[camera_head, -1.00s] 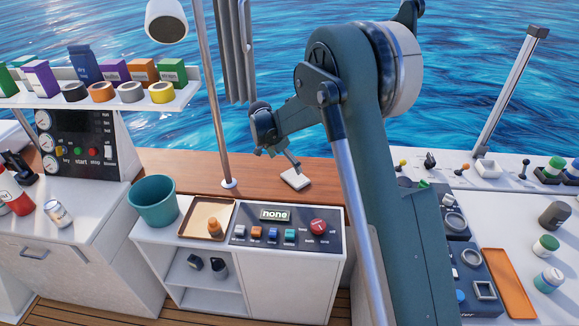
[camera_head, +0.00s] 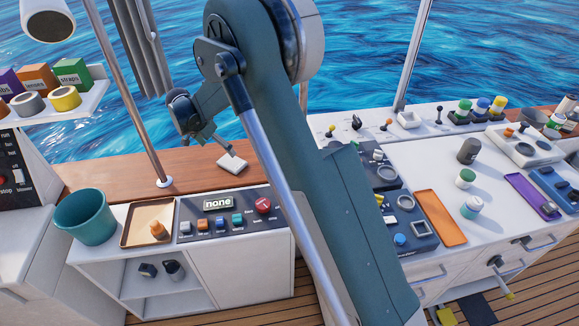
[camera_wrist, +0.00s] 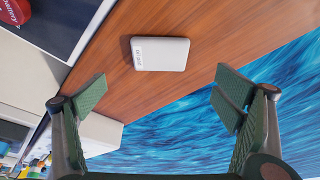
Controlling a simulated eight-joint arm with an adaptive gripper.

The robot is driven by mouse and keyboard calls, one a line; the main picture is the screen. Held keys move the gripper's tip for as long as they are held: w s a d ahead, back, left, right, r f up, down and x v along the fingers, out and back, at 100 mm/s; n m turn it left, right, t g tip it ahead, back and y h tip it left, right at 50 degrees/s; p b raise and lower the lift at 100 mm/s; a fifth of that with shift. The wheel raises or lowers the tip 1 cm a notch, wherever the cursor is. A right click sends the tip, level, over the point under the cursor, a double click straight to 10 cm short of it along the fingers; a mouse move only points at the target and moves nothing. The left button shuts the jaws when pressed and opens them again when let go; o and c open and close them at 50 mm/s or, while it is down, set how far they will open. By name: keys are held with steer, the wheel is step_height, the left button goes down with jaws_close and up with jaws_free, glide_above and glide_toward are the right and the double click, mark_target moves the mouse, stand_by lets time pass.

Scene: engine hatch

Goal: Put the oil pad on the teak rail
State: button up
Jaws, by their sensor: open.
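The oil pad, a small white rectangular block with faint printing on one end, lies flat on the brown teak rail (camera_head: 110,173). In the head view the pad (camera_head: 233,163) is just below the fingertips; in the wrist view the pad (camera_wrist: 160,54) is at the top middle. The teak rail also fills much of the wrist view (camera_wrist: 120,92). My gripper (camera_wrist: 160,92) is open and empty, its green fingers wide apart. In the head view my gripper (camera_head: 215,142) hangs over the rail beside the pad, apparently not touching it.
A counter with a button panel (camera_head: 225,213), a brown tray (camera_head: 130,234) and a teal bucket (camera_head: 86,217) stands in front of the rail. A metal pole (camera_head: 135,100) rises left of the pad. Water lies beyond the rail. An orange tray (camera_head: 440,217) is at right.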

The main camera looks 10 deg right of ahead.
steer(key=shift+r, duration=0.1)
steer(key=s+d+r+n+t+y, duration=0.15)
steer(key=s+d+r+n, duration=0.25)
steer(key=s+d+r, duration=1.8)
steer(key=s+d+n, duration=0.1)
steer(key=s+d, duration=0.2)
steer(key=s, duration=0.6)
steer(key=s+d+n+t+y, duration=0.1)
steer(key=s+d, duration=0.3)
steer(key=s, duration=0.6)
steer(key=s+d+n+t, duration=0.1)
steer(key=s+d+n, duration=0.2)
steer(key=s, duration=0.6)
steer(key=shift+s+d+y, duration=0.25)
steer(key=shift+d+y, duration=0.1)
